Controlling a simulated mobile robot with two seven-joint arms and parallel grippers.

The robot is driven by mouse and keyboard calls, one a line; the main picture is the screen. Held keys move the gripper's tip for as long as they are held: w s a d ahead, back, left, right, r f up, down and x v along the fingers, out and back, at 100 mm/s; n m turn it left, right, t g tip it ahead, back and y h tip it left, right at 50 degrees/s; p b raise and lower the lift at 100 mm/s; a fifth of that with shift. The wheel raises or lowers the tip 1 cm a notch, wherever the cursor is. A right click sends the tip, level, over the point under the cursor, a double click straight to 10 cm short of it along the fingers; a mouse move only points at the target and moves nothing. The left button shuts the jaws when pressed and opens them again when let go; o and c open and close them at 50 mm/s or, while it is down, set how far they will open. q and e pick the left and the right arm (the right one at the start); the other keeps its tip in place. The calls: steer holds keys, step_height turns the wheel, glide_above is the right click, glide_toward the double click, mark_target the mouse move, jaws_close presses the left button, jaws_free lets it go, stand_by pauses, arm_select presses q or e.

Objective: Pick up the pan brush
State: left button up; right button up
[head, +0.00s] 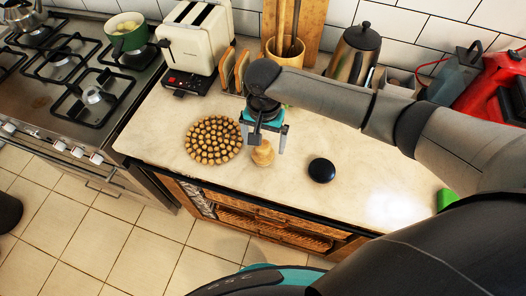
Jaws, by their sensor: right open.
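The pan brush appears to be the small light-wood piece (263,155) with a rounded top, standing on the pale countertop (370,190). My right gripper (264,149) reaches in from the right and points down over it. Its jaws are open, with one finger on each side of the wooden piece. I cannot tell whether they touch it. The upper part of the piece is partly hidden by the gripper. My left gripper is not in view.
A round plate of small brown balls (213,140) lies just left of the gripper. A black round object (321,170) sits to the right. A toaster (197,38), a utensil crock (286,52) and a kettle (353,52) stand behind. A gas stove (62,80) is at left.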

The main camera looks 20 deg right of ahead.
mark_target(263, 145)
step_height(263, 145, down, 3)
steer(key=shift+a+r, duration=0.1)
steer(key=shift+r, duration=0.1)
steer(key=shift+f, duration=0.25)
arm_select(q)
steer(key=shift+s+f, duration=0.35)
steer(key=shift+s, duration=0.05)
arm_select(e)
steer(key=shift+c, duration=0.2)
steer(key=c, duration=1.3)
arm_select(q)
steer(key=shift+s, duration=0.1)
arm_select(e)
steer(key=shift+r, duration=0.15)
arm_select(q)
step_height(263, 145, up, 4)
steer(key=p, duration=0.3)
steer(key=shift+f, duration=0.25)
arm_select(e)
step_height(263, 145, up, 20)
steer(key=shift+f, duration=0.1)
